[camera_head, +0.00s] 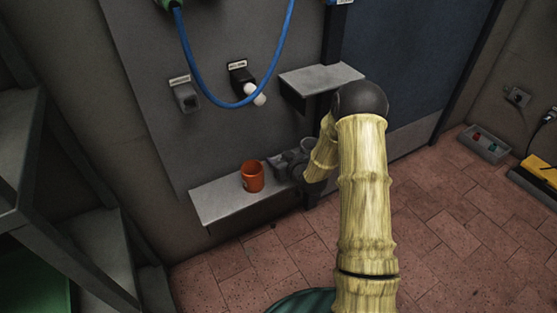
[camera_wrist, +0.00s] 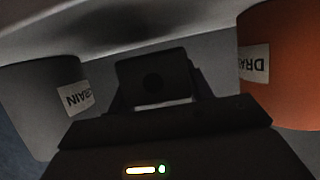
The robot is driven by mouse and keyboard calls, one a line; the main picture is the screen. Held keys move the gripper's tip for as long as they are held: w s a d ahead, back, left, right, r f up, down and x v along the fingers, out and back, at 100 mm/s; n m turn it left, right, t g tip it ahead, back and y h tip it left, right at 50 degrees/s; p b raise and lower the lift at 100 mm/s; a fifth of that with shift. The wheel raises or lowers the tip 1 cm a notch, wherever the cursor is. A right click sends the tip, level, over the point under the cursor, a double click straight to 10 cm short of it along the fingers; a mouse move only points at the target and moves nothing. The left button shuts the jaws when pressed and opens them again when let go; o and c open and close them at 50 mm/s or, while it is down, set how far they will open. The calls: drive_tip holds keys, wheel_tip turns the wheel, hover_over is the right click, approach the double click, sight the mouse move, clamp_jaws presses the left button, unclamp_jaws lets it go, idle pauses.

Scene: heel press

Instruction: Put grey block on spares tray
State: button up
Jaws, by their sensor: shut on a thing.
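My gripper (camera_head: 283,168) is low at the lower wall shelf, just right of the orange cup, and is shut. In the wrist view the gripper (camera_wrist: 154,85) shows dark between an orange cup and a grey cup. A dark squarish piece with a round mark shows at its jaws. I take the held thing to be the grey block, but its outline is hard to separate from the fingers. A shallow grey tray (camera_head: 472,146) on the floor at the far right holds small red and teal items; no label shows whether it is the spares tray.
The orange cup (camera_head: 252,177) stands on the lower shelf (camera_head: 222,205), close to my gripper. The grey cup (camera_wrist: 40,105) is on the gripper's other side. An upper shelf (camera_head: 320,77) juts out above. A blue hose (camera_head: 215,93) hangs on the panel. The floor at right is open.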

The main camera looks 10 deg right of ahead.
wheel_tip(320, 180, up, 6)
drive_tip(key=shift+r+p, duration=0.1)
drive_tip(key=shift+p, duration=1.1)
drive_tip(key=s+d+p, duration=0.2)
drive_tip(key=s+d, duration=0.1)
drive_tip(key=s, duration=0.6)
drive_tip(key=s+d+p, duration=0.1)
drive_tip(key=s+d, duration=0.2)
drive_tip(key=s, duration=0.6)
drive_tip(key=shift+s+f+p, duration=0.35)
drive_tip(key=shift+f, duration=0.05)
